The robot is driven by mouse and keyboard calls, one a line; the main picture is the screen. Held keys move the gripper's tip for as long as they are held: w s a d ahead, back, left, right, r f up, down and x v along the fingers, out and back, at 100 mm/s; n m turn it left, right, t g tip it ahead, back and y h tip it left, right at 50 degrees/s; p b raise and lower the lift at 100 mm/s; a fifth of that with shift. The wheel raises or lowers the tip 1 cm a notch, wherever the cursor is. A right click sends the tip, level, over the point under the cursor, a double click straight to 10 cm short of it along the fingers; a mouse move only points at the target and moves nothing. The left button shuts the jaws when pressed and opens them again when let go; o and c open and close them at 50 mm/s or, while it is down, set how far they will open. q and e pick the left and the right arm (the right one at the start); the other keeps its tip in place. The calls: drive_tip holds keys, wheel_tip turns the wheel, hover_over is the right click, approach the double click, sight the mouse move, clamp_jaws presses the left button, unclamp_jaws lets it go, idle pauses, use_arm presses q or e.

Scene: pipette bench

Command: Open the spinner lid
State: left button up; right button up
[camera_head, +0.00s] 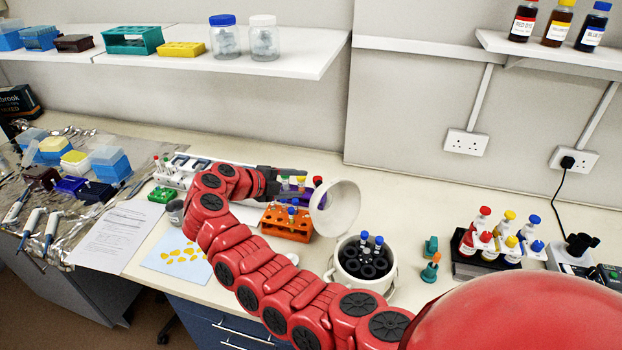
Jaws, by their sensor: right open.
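The spinner (386,284) is a white round pot on the bench, right of centre. The white round spinner lid (343,204) is raised and tilted up at the back left of the pot, so the top of the pot is uncovered. My right gripper (292,182) is at the end of my red arm, just left of the lid. Its dark fingers point right and are open. I cannot tell whether a finger touches the lid. My left gripper is not in view.
An orange tube rack (287,226) stands left of the lid, close under my gripper. Bottles in a dark holder (484,265) stand right of the spinner, past small teal pieces (431,247). A paper sheet (117,235) lies left. The bench behind the spinner is clear.

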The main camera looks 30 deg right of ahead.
sight(316, 184)
drive_tip(key=p+x, duration=0.1)
drive_tip(key=x, duration=0.4)
drive_tip(key=shift+d+f+p, duration=0.15)
drive_tip(key=shift+d+p, duration=0.2)
drive_tip(key=shift+p, duration=0.05)
clamp_jaws()
idle(1.0)
